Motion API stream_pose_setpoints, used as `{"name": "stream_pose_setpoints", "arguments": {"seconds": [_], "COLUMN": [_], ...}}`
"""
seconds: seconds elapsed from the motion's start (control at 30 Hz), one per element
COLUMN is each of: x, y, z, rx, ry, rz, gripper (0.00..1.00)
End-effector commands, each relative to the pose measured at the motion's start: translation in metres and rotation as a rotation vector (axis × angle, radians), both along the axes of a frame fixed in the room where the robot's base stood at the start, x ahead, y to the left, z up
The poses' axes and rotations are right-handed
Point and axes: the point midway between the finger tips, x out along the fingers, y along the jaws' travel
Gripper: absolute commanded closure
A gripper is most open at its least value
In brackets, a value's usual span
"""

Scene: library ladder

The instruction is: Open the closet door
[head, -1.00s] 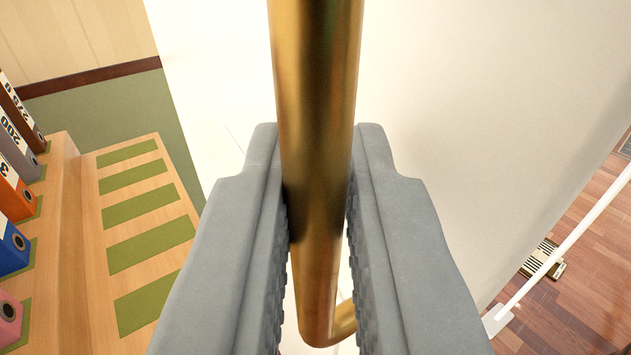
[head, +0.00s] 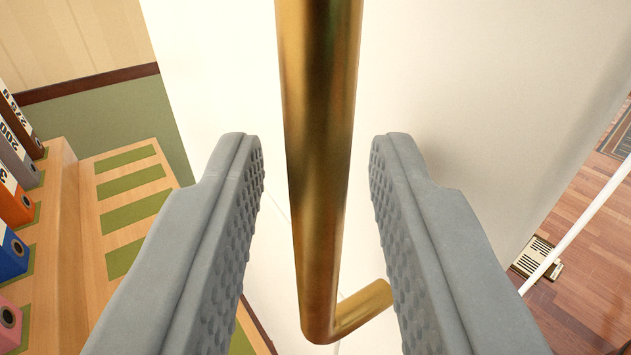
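The closet door's brass handle (head: 318,150) is a long bar that runs down the middle of the head view and bends to the right at its lower end. The pale closet door (head: 480,110) lies behind it. My gripper (head: 315,160) is open, with one grey finger on each side of the bar. There is a clear gap between the bar and each finger, so neither touches it. The textured inner pads face the bar.
At left, a wooden unit (head: 135,200) with green strips holds several coloured binders (head: 14,205). At right are a wooden floor (head: 590,270), a white rod (head: 585,220) and a small striped object (head: 538,258).

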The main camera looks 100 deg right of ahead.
Motion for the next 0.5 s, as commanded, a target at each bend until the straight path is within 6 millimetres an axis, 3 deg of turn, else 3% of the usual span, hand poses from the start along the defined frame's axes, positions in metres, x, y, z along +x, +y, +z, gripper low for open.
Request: {"name": "stream_pose_setpoints", "arguments": {"seconds": [0.5], "x": [0.016], "y": [0.095], "z": [0.0], "rx": [0.0], "ry": [0.0], "rz": [0.002], "gripper": [0.71]}}
